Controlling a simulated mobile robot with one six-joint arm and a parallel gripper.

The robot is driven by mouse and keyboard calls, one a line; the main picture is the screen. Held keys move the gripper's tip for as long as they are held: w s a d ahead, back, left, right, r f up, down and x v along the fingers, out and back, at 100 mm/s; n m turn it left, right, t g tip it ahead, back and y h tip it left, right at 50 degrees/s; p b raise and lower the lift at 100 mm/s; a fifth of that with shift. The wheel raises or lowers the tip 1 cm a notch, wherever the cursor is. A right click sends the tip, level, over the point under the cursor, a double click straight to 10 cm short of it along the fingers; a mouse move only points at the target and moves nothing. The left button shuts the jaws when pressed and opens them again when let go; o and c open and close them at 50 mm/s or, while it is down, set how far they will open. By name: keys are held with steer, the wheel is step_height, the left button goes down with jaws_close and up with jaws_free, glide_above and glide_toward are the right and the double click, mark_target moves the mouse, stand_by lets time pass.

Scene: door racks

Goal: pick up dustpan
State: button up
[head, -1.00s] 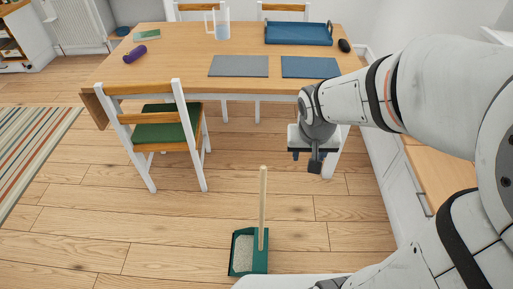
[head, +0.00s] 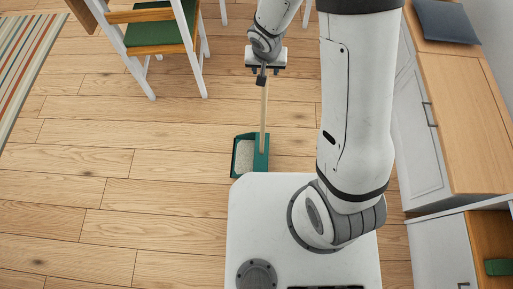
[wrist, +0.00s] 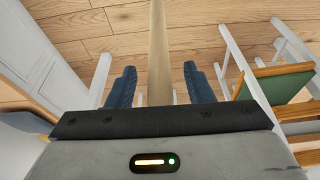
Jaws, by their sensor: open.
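The dustpan (head: 250,155) is a green pan with a pale, speckled inside and an upright light-wood handle (head: 264,115). It stands on the wooden floor just ahead of my base in the head view. My gripper (head: 262,75) is above it at the top of the handle. In the wrist view my gripper (wrist: 160,85) is open, with its two dark blue fingers apart. The wooden handle (wrist: 159,50) runs up between the fingers, with a gap on both sides. The green pan is not visible in the wrist view.
A white chair with a green seat (head: 158,33) stands left of my gripper. White cabinets with a wooden top (head: 460,110) line the right side. A striped rug (head: 20,60) lies far left. The floor (head: 120,200) left of the dustpan is clear.

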steer(key=shift+x, duration=1.15)
jaws_close()
steer(key=shift+r, duration=0.1)
stand_by(0.4)
